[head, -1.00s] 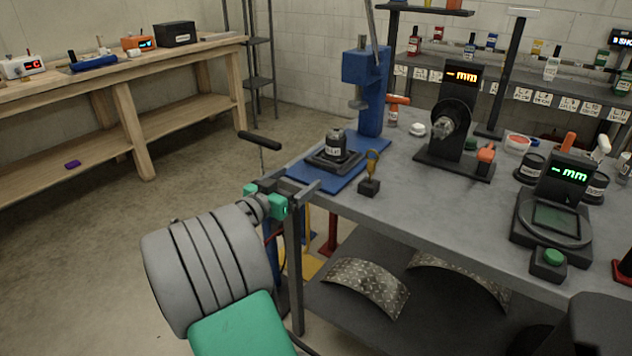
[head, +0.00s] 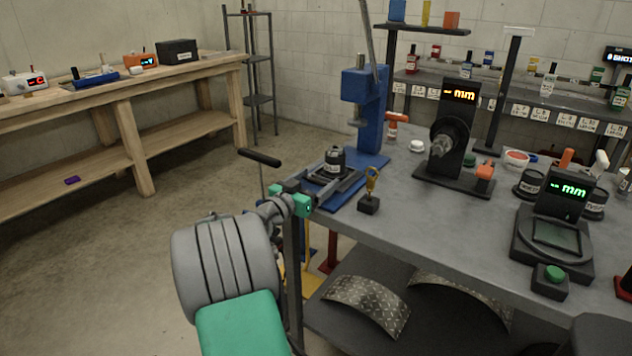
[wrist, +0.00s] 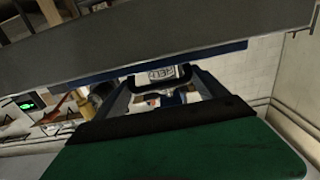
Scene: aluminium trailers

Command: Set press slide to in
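The press (head: 367,95) is a blue stand with a ram and a long lever, at the back left corner of the grey bench. Its slide (head: 350,184) is a dark tray low on the blue base, in front of the column rather than straight under the ram. A black labelled weight (head: 335,160) sits on it. My gripper (head: 308,195) is at the slide's front end, by the bench corner. In the wrist view its two dark fingers (wrist: 165,92) stand apart, with a dark bar-like handle (wrist: 160,77) near their tips. Contact cannot be told.
A small black stand with a yellow item (head: 369,195) is just right of the slide. A dark gauge with an orange display (head: 455,150) stands further right. A black bar (head: 259,157) juts out left of the bench. Open floor lies to the left.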

